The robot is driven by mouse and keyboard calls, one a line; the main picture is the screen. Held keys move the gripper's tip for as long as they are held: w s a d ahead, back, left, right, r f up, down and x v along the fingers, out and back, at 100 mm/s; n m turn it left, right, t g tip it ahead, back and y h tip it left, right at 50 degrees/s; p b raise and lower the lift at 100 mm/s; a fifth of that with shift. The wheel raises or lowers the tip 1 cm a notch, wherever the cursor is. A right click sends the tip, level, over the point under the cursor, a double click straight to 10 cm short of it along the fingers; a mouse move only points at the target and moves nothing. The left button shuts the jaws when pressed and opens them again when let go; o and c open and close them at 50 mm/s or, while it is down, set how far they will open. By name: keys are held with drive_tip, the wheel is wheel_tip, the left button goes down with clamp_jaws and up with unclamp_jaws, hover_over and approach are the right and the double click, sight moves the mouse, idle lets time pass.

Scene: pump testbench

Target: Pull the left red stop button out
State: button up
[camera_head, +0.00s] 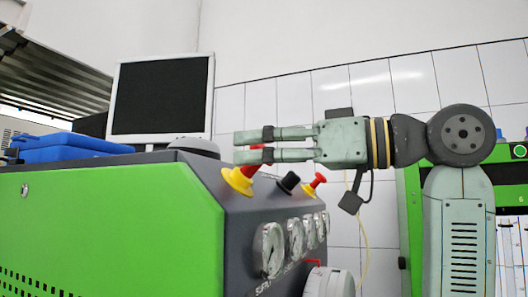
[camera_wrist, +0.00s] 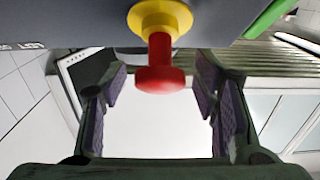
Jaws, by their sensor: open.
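The left red stop button (camera_wrist: 160,76) sits on a yellow collar (camera_wrist: 160,17) in the wrist view, its red head pointing toward my gripper. In the head view its yellow collar (camera_head: 239,180) is on the sloped dark panel of the green machine, and the red part is partly hidden behind my fingers. My gripper (camera_head: 254,145) is open and reaches in from the right. In the wrist view the purple finger pads (camera_wrist: 160,98) stand apart on either side of the red head, with clear gaps. The fingers do not appear to touch it.
A black knob (camera_head: 288,183) and a second red button on a yellow collar (camera_head: 314,183) are to the right on the same panel. Several gauges (camera_head: 272,249) line the front below. A monitor (camera_head: 160,97) and a blue case (camera_head: 68,147) are on the left.

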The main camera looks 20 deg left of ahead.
drive_tip(key=shift+d, duration=0.15)
drive_tip(key=d, duration=1.1)
drive_tip(key=shift+s+d, duration=0.2)
drive_tip(key=shift+d, duration=0.2)
drive_tip(key=shift+f, duration=0.1)
